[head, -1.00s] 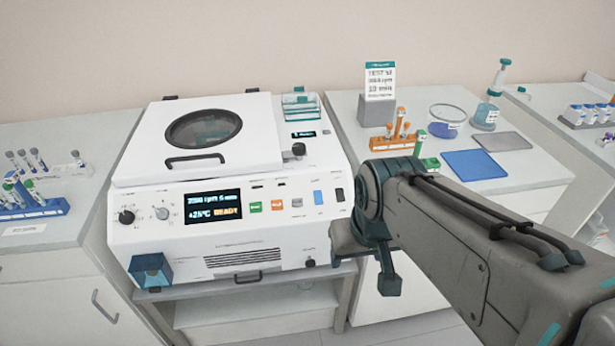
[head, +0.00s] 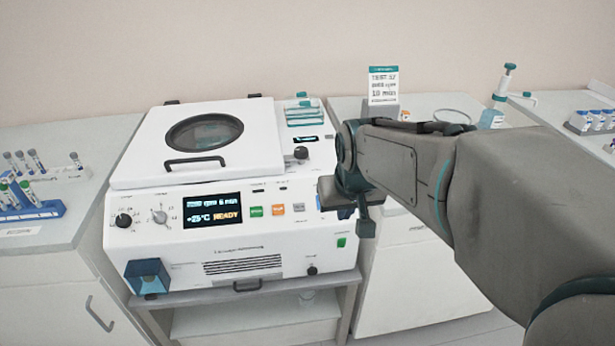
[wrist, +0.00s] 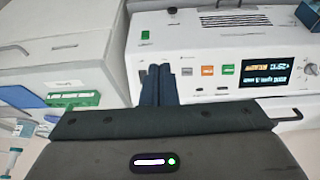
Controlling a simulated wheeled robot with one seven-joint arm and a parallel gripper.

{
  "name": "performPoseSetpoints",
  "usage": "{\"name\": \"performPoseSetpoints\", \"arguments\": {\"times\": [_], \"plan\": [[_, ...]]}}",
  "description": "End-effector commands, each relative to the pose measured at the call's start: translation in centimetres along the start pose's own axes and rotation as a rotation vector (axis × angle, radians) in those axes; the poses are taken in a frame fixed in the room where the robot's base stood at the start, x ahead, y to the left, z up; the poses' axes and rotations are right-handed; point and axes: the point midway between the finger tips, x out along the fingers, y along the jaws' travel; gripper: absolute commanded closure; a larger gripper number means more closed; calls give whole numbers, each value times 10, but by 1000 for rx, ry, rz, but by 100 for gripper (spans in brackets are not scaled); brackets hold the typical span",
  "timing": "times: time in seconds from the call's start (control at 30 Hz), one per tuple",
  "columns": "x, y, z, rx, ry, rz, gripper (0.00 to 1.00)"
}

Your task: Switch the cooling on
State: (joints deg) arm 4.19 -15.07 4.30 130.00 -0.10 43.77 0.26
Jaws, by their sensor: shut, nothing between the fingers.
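The white lab machine (head: 225,225) stands in the middle of the head view. Its display (head: 212,211) shows +25 °C and READY. Green (head: 256,211), orange (head: 278,210) and grey (head: 299,207) buttons sit right of it. My gripper (head: 346,213) is at the panel's right end and largely covers the blue and dark switches there. A small green part (head: 341,242) shows just below it. In the wrist view, which is upside down, my shut, empty fingers (wrist: 158,72) point at the panel beside the grey button (wrist: 186,71). I cannot tell whether they touch it.
The lid (head: 205,140) with its handle is closed on top. A blue box (head: 148,277) sticks out at the lower left front. A tube rack (head: 30,208) stands on the left bench. A sign (head: 383,86) stands on the right bench, partly behind my arm.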

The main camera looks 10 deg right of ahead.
Motion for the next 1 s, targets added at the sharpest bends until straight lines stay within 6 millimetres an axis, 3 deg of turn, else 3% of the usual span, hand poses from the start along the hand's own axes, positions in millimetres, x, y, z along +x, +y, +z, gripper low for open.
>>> {"name": "performPoseSetpoints", "arguments": {"times": [0.03,0.2,0.4,0.6,1.0], "plan": [[16,0,-14,0,12,0,100],[46,-1,-60,0,65,-7,100],[67,-1,-93,3,105,-16,100],[73,-1,-103,4,120,-20,100],[78,-1,-103,4,117,-20,100]]}}
